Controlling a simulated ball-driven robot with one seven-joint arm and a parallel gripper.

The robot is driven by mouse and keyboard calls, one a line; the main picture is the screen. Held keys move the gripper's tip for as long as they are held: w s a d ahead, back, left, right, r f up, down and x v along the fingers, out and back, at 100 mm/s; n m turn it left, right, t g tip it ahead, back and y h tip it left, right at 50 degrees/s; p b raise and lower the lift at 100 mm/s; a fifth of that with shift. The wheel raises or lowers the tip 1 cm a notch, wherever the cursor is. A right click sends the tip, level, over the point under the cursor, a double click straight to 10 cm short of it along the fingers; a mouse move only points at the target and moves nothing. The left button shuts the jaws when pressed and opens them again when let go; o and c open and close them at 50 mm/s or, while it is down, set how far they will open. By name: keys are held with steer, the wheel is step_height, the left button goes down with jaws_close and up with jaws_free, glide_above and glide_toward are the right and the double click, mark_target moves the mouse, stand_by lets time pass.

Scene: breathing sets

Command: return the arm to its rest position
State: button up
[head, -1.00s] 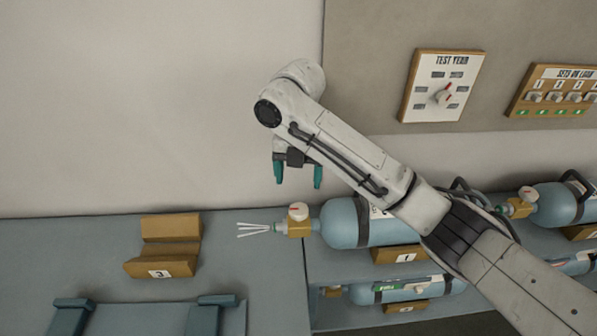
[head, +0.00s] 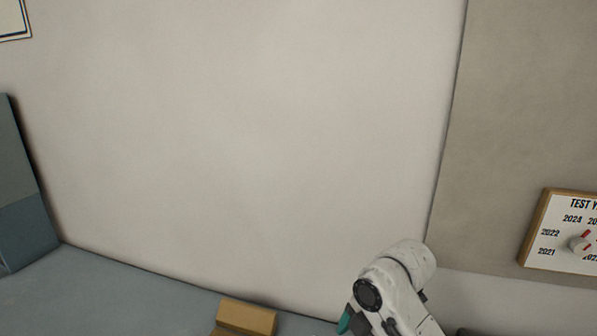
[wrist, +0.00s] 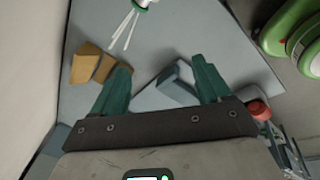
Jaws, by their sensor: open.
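My arm shows at the lower right of the head view, its pale wrist joint in front of the wall. My gripper is mostly cut off by the bottom edge there, with only part of a teal finger showing. In the wrist view my gripper (wrist: 161,68) has its two teal fingers spread apart, with nothing held between them. Beyond the fingers are a wooden cradle (wrist: 88,64) at the left and a blue-grey block (wrist: 177,84) between them, both on the bench surface. The fingers appear clear of both, though the exact gap cannot be told.
The TEST YEAR board (head: 562,238) hangs on the right wall. The blue-grey bench (head: 120,292) runs along the bottom, with a wooden cradle (head: 246,318) on it. White streaks (wrist: 125,29) fan from a fitting. A green cylinder (wrist: 290,25) lies upper right. The wall centre is bare.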

steer(key=s+f+m, duration=0.4)
steer(key=s, duration=0.1)
steer(key=s+d+f+m+b, duration=0.1)
steer(key=s+f+m, duration=0.4)
steer(key=s+f+m+t+y+b, duration=0.1)
steer(key=s+f+m, duration=0.3)
steer(key=s+f, duration=0.1)
steer(key=shift+d+f+m, duration=0.1)
steer(key=shift+d+m, duration=0.25)
steer(key=shift+m, duration=0.05)
steer(key=s+d+f+m+h+b, duration=0.1)
steer(key=s+d+f+m+h, duration=0.1)
steer(key=s+d+m, duration=0.3)
steer(key=s+d+f+m+g+h+b, duration=0.1)
steer(key=s+d+f+m, duration=0.2)
steer(key=s, duration=1.1)
steer(key=d+m, duration=0.3)
steer(key=d, duration=0.2)
steer(key=shift+d+f+h, duration=0.2)
steer(key=shift+f+h, duration=0.2)
steer(key=shift+s, duration=0.1)
stand_by(3.2)
